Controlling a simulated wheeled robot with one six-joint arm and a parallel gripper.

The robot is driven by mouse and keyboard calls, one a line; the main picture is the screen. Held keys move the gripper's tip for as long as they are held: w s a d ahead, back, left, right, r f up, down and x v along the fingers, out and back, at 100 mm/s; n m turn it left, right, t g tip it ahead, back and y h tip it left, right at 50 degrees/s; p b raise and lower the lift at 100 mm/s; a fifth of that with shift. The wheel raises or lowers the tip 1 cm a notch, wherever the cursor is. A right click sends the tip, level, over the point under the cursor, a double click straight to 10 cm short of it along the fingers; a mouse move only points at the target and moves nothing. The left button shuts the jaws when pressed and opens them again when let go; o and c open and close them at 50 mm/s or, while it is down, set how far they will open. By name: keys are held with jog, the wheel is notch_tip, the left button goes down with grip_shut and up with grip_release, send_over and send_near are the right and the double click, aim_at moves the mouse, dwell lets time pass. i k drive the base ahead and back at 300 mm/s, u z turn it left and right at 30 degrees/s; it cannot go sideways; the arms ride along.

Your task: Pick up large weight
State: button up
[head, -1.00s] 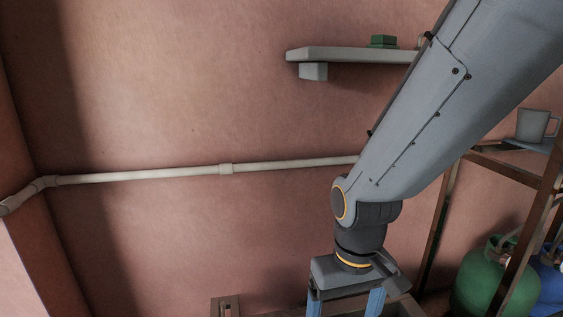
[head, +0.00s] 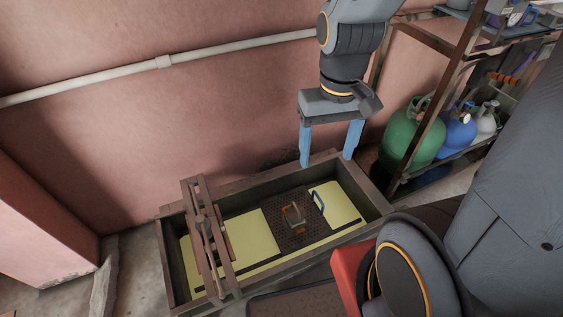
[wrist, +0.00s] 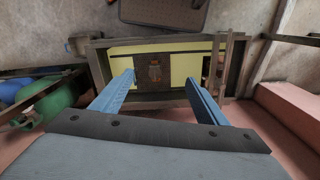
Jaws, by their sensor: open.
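A small grey-and-orange block (head: 293,217), which looks like the weight, sits on a dark perforated plate (head: 290,238) inside a long trough (head: 165,265). In the wrist view the block (wrist: 154,71) appears between my fingertips, farther away. My gripper (head: 327,160) is open and empty, its two blue fingers pointing down above the trough's back edge. In the wrist view the gripper (wrist: 159,78) frames the block without touching it.
A wooden frame (head: 207,240) lies across the trough's left part. Yellow panels (head: 250,240) flank the plate. At right, a rack (head: 440,100) holds green (head: 405,140) and blue (head: 457,135) cylinders. A wall with a pipe (head: 160,62) stands behind.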

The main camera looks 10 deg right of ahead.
aim_at(294, 213)
jog(key=k, duration=1.5)
